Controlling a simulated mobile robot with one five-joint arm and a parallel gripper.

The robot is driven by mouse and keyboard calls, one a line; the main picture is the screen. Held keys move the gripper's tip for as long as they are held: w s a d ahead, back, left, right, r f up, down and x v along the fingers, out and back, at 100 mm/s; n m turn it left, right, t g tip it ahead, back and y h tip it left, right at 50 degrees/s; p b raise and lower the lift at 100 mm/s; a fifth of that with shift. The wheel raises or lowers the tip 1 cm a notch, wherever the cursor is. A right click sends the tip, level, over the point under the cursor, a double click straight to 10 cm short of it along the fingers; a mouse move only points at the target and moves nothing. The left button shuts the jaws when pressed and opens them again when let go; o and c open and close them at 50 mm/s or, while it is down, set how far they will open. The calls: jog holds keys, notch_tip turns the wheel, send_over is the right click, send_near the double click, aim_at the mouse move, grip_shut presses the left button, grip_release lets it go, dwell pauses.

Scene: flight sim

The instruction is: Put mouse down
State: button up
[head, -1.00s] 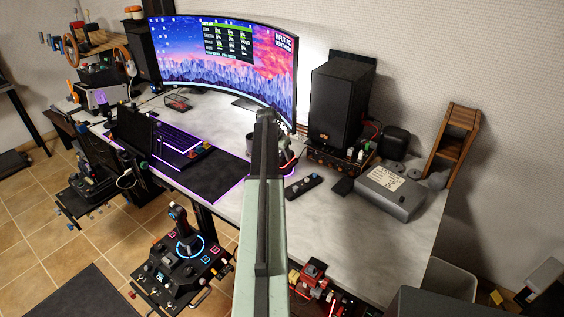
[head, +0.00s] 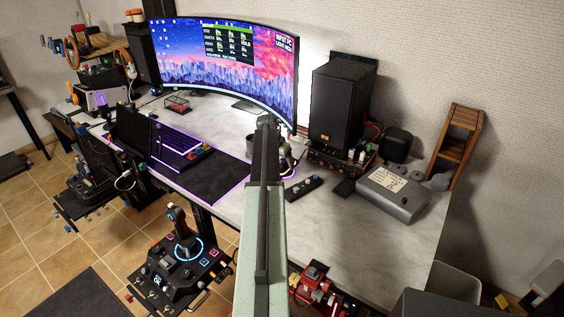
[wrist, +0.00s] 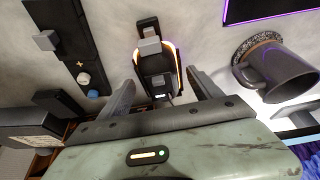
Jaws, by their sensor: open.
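The mouse (wrist: 155,84) is dark with a glowing orange-white rim and a grey block on top. In the wrist view it lies over the pale desk, between the two fingers of my gripper (wrist: 161,80). The fingers are spread, with a visible gap on each side of the mouse. In the head view the mouse (head: 288,168) shows partly behind my arm, with a purple glow at its base on the desk. My arm hides the gripper's fingers there.
A dark mug (wrist: 278,78) stands on a speckled coaster (wrist: 250,45) right of the gripper in the wrist view. A black control strip (head: 304,187) and grey box (head: 392,193) lie right of my arm. The mouse pad (head: 220,180) is left; the front-right desk is clear.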

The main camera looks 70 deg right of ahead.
jog(key=p+v, duration=1.1)
jog(key=v, duration=0.1)
jog(key=shift+r, duration=0.1)
jog(key=w+a+f+n+t+y, duration=0.1)
jog(key=w+a+n, duration=0.3)
jog(key=w+a, duration=1)
jog(key=w+a+n+t+y, duration=0.1)
jog(key=w+a+n, duration=0.4)
jog(key=w+a, duration=0.85)
jog(key=s+a+n+y, duration=0.2)
jog(key=a+n, duration=1)
jog(key=a, duration=3.6)
jog(key=shift+s+f+g, duration=0.2)
jog(key=shift+f+g, duration=0.2)
